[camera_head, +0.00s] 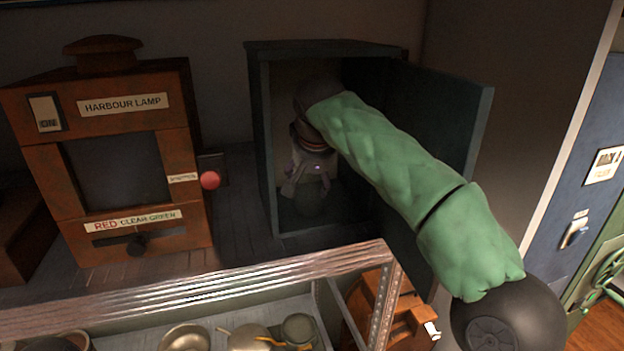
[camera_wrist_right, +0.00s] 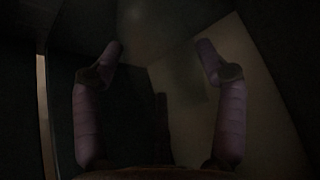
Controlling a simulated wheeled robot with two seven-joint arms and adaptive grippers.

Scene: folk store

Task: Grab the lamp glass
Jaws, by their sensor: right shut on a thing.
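My right gripper (camera_head: 308,186) reaches down inside a dark green cabinet with its door open. In the right wrist view its two fingers (camera_wrist_right: 160,52) stand apart, one on each side of a dim, rounded thing, and are shut on it. This looks like the lamp glass (camera_head: 311,200), a dark, see-through round shape low in the cabinet (camera_head: 258,150). It also shows faintly at the top of the right wrist view (camera_wrist_right: 160,22). Its outline is hard to make out in the shade. My left gripper is not in view.
The cabinet door (camera_head: 440,115) stands open to the right, close beside my right arm. A wooden harbour lamp (camera_head: 105,150) with a red knob (camera_head: 210,180) stands to the left. A metal-framed display case (camera_head: 200,285) with pans lies in front.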

